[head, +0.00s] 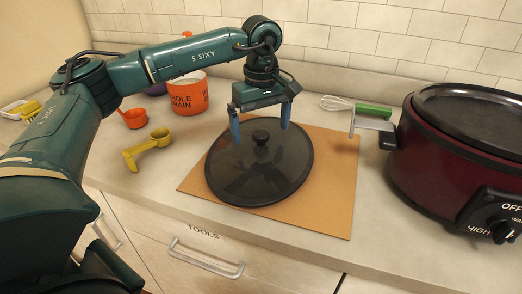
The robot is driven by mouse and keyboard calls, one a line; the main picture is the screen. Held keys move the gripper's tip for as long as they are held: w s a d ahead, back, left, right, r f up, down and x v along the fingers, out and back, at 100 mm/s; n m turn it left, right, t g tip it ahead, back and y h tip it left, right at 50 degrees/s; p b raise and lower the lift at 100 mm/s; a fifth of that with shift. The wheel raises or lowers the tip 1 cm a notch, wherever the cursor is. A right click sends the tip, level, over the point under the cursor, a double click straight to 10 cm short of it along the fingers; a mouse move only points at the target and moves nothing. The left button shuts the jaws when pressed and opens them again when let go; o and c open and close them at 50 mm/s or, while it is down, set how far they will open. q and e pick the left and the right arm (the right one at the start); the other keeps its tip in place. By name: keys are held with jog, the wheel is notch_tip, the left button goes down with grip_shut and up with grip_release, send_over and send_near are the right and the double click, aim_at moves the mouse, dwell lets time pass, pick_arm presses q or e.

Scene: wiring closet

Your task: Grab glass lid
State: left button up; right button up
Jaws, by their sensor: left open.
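The glass lid (262,178) is a dark, round, see-through disc with a dark rim and a black knob (261,137) near its upper middle. It lies on an orange-brown board (333,190) on the counter. My left gripper (261,135) points down over the lid's far part. Its two blue fingers are spread apart, one on each side of the knob in the picture. I cannot tell whether they touch the lid. My right gripper is not in view.
A dark red slow cooker (440,165) stands at the right. A whisk (336,103) with a green-handled tool (373,110) lies behind the board. An orange tub (188,96), orange cup (134,118) and yellow scoop (150,148) stand left. A drawer handle (205,258) is below.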

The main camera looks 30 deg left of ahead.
aim_at(261, 133)
pick_arm(q)
jog(key=shift+a+f, duration=0.1)
jog(key=shift+f, duration=1.4)
jog(key=shift+c, duration=0.3)
